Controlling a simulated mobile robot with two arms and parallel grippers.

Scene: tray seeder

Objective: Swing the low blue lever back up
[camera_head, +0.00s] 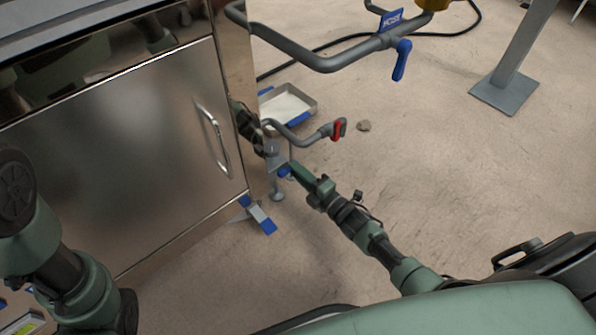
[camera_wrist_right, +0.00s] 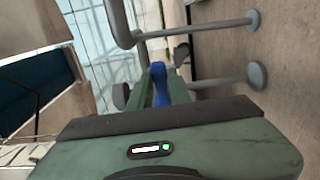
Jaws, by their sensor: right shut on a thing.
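The low blue lever (camera_head: 285,171) sits low beside the corner of the steel cabinet, below the lower grey pipe. Only a small piece of it shows in the head view, so its angle is hard to tell there. My right gripper (camera_head: 294,170) is at the lever with its fingers shut on it. In the right wrist view the blue lever (camera_wrist_right: 158,82) stands between the two green fingers (camera_wrist_right: 160,90). My left arm shows at the left of the head view, but its gripper is out of view.
The steel cabinet (camera_head: 110,150) with a bar handle fills the left. A lower pipe (camera_head: 295,138) ends in a red handle (camera_head: 339,129). Another blue lever (camera_head: 402,60) hangs from the upper pipe (camera_head: 330,62). A shallow tray (camera_head: 309,98) is behind. Open floor lies right.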

